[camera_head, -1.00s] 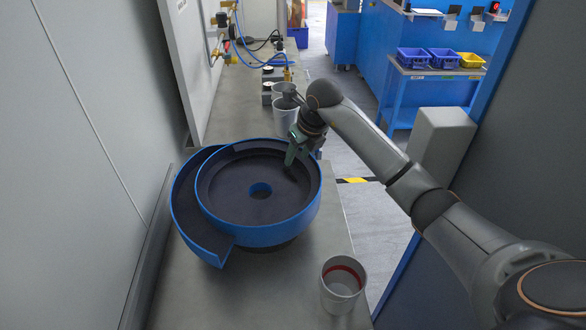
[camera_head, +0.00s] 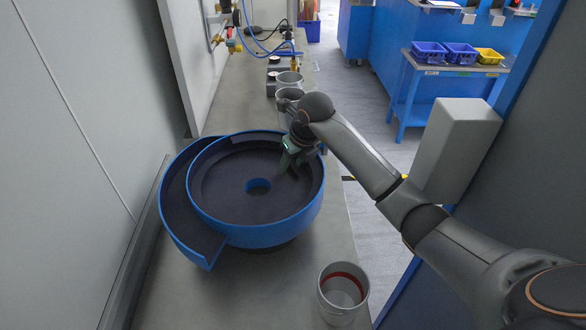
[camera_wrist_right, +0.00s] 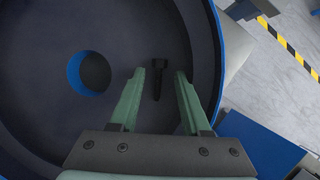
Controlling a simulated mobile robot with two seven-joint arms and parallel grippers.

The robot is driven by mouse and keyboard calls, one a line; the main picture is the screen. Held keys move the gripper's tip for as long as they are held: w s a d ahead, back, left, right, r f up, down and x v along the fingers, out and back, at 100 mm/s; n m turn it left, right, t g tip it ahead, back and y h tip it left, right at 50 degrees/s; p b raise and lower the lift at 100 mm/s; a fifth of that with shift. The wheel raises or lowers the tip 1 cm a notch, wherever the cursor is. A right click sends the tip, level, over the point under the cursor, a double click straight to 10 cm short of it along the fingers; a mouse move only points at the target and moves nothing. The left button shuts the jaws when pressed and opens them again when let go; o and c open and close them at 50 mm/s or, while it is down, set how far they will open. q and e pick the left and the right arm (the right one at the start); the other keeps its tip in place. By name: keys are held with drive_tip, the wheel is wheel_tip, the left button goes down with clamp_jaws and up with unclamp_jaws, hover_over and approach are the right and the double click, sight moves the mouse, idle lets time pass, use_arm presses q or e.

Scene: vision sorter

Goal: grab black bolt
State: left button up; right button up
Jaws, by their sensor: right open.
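A black bolt (camera_wrist_right: 158,78) lies on the dark floor of the blue-rimmed round feeder bowl, near its right side in the right wrist view. The bowl (camera_head: 240,232) stands on the grey bench in the head view, where I cannot make out the bolt. My right gripper (camera_wrist_right: 158,80) is open with its two green fingers on either side of the bolt, apart from it. In the head view my right gripper (camera_head: 287,170) is at the bowl's right inner side, pointing down into it. My left gripper is not in view.
A grey cup with a red band (camera_head: 342,290) stands at the bench's front right. More grey cups (camera_head: 288,82) stand behind the bowl. A wall borders the bench on the left. A blue table with bins (camera_head: 460,55) is at the back right.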

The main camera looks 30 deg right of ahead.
drive_tip(key=shift+a+r, duration=0.1)
drive_tip(key=shift+c, duration=0.4)
clamp_jaws()
